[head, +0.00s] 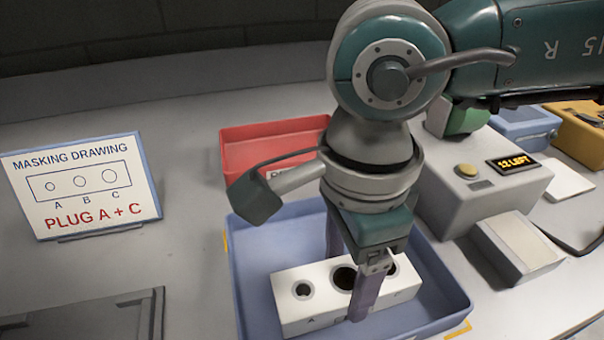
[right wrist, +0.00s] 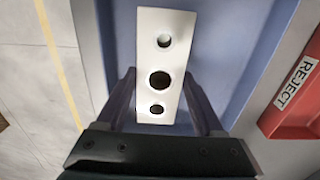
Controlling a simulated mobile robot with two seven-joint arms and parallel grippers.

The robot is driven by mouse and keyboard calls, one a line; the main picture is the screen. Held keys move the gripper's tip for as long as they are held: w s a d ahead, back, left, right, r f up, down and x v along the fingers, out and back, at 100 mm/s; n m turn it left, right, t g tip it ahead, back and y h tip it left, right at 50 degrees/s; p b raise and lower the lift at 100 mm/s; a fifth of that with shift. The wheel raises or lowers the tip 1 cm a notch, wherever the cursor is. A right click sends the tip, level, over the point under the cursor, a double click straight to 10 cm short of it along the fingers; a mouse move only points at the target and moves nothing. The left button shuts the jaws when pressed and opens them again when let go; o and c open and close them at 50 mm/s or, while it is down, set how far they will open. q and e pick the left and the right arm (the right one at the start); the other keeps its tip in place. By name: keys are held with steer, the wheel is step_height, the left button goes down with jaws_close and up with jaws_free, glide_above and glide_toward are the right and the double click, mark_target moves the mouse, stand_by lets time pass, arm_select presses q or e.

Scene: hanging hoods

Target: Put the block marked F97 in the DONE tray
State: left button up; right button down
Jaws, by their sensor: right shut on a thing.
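A white block (head: 322,300) with a row of three holes is inside the blue tray (head: 258,285) in the head view. Letters show faintly on its front face, but I cannot read F97. My right gripper (head: 350,278) comes down from above with its fingers on either side of the block and is shut on it. The right wrist view shows the block (right wrist: 162,55) between the two fingers over the blue tray floor (right wrist: 215,50). I cannot tell whether the block touches the floor. No DONE label is visible. My left gripper is not in view.
A red REJECT tray (head: 258,148) stands behind the blue tray. A masking drawing sign (head: 82,185) reading "PLUG A + C" stands at left. A grey box (head: 465,178) with a yellow button and a "12 LEFT" display stands at right. A dark fixture (head: 95,318) lies front left.

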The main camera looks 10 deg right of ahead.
steer(key=shift+f, duration=0.15)
jaws_free()
steer(key=shift+r, duration=0.5)
step_height(320, 180, up, 11)
steer(key=shift+r, duration=0.2)
steer(key=shift+s, duration=0.1)
